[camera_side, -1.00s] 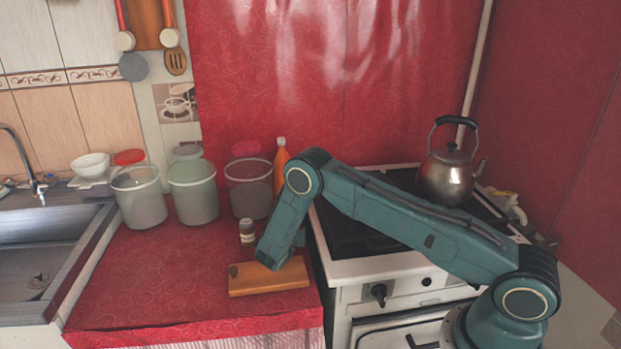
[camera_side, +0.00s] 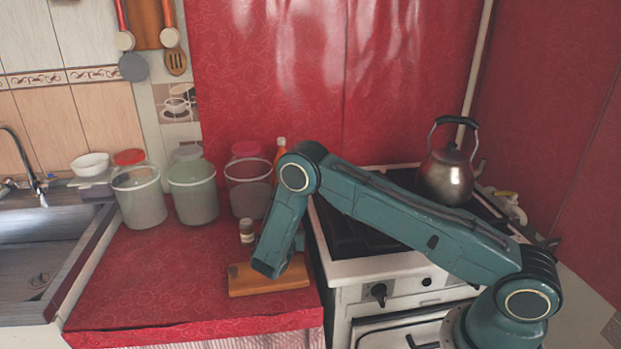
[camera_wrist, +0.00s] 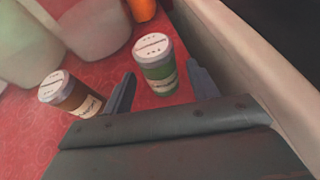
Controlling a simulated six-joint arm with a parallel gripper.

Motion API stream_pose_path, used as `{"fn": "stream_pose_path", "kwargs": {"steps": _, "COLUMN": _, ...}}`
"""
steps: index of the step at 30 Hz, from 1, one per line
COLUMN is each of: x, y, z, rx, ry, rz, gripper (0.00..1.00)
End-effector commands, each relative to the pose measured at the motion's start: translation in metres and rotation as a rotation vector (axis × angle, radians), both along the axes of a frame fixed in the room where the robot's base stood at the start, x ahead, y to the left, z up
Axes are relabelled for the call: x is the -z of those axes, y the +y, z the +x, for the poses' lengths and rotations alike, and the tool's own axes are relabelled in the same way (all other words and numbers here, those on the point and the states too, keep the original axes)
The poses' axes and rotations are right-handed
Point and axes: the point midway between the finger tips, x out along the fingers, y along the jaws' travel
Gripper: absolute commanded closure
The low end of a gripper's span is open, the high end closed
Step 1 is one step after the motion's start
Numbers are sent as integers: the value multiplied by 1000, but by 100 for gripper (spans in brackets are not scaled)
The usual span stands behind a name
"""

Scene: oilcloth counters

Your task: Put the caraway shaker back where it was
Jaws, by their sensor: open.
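Two shakers with pale lids show in the wrist view; I cannot read their labels to tell which is caraway. The green one (camera_wrist: 156,65) stands between the fingers of my gripper (camera_wrist: 163,78), which is open. The brown one (camera_wrist: 70,94) stands outside the left finger. In the side view, a small brown shaker with a pale lid (camera_side: 247,232) stands on the red counter behind the wooden board (camera_side: 268,284). My arm hides the green shaker and most of the gripper there.
Lidded tubs, including a clear one (camera_side: 141,201) and a greenish one (camera_side: 194,194), stand behind the shakers. An orange bottle (camera_wrist: 142,9) is at the back. The stove (camera_side: 355,265) with a kettle (camera_side: 446,178) borders the right. The red counter (camera_side: 170,280) is clear at front left.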

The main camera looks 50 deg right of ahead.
Motion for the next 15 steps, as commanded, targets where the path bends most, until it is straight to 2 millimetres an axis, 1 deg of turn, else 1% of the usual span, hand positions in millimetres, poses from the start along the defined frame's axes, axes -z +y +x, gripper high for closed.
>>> {"fn": "stream_pose_path", "kwargs": {"steps": 1, "x": -3, "y": 8, "z": -5, "rx": -3, "ry": 2, "rz": 0, "gripper": 41}}
{"fn": "stream_pose_path", "kwargs": {"steps": 6, "x": -14, "y": 29, "z": -20, "rx": -3, "ry": 1, "rz": 0, "gripper": 41}}
{"fn": "stream_pose_path", "kwargs": {"steps": 12, "x": -24, "y": 48, "z": -34, "rx": -2, "ry": 0, "rz": 0, "gripper": 41}}
{"fn": "stream_pose_path", "kwargs": {"steps": 15, "x": -27, "y": 53, "z": -38, "rx": -1, "ry": 0, "rz": 0, "gripper": 41}}
